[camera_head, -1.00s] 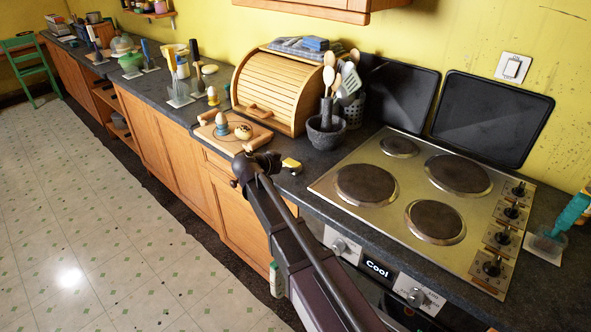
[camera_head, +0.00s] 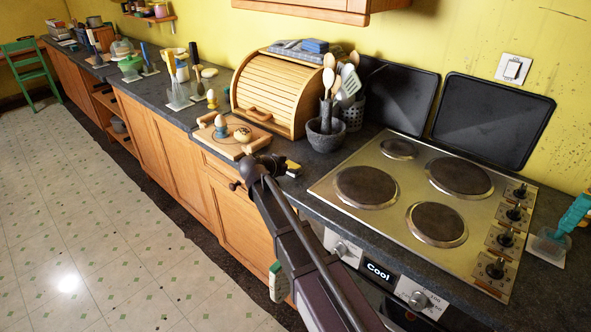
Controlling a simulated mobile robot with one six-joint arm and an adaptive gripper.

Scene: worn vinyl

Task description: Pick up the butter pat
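A small yellow piece (camera_head: 293,169), which may be the butter pat, is on the dark worktop between the wooden board and the hob. Dark parts of my gripper (camera_head: 279,161) are in front of it and hide some of it. My arm reaches up from the bottom of the picture, and its wrist blocks most of the gripper. I cannot see the fingertips clearly, nor tell whether they are open, shut or touching the yellow piece.
A wooden board (camera_head: 215,145) with an egg cup (camera_head: 221,127) and a small round item (camera_head: 242,134) lies left of my gripper. A roll-top bread bin (camera_head: 262,92) and a stone mortar (camera_head: 325,138) stand behind. The hob (camera_head: 408,236) is to the right.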

